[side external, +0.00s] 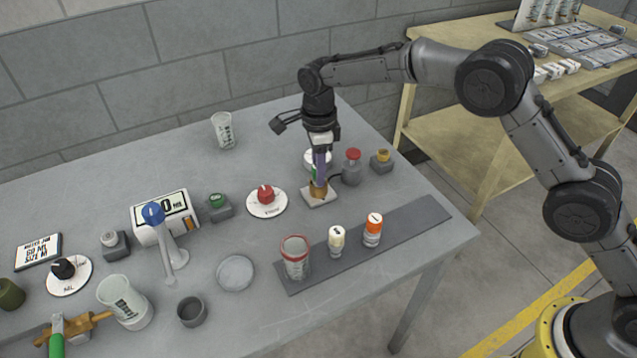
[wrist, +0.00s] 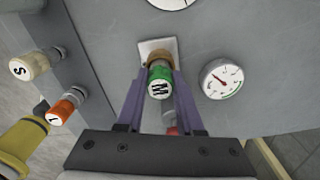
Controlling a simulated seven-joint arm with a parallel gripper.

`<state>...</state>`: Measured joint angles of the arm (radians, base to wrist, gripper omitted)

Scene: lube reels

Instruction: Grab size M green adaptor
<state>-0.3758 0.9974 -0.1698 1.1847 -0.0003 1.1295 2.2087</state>
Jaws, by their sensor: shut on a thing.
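The green adaptor marked M (wrist: 160,86) sits upright between the two purple fingers of my gripper (wrist: 161,78) in the wrist view. The fingers are shut on it. Below it, a brown fitting (wrist: 158,59) rests on a pale square plate (wrist: 149,45). In the side view my gripper (side external: 319,168) points down at the plate (side external: 325,198), with the brown fitting (side external: 318,189) under the fingertips. Only a sliver of green shows there; the fingers hide most of the adaptor.
A dark strip (side external: 421,218) in front holds a red-rimmed cup (side external: 295,260), a cream adaptor (side external: 336,239) and an orange adaptor (side external: 373,229). Red-topped (side external: 352,169) and yellow-topped (side external: 382,161) buttons stand close on the right. A gauge (wrist: 221,79) is near.

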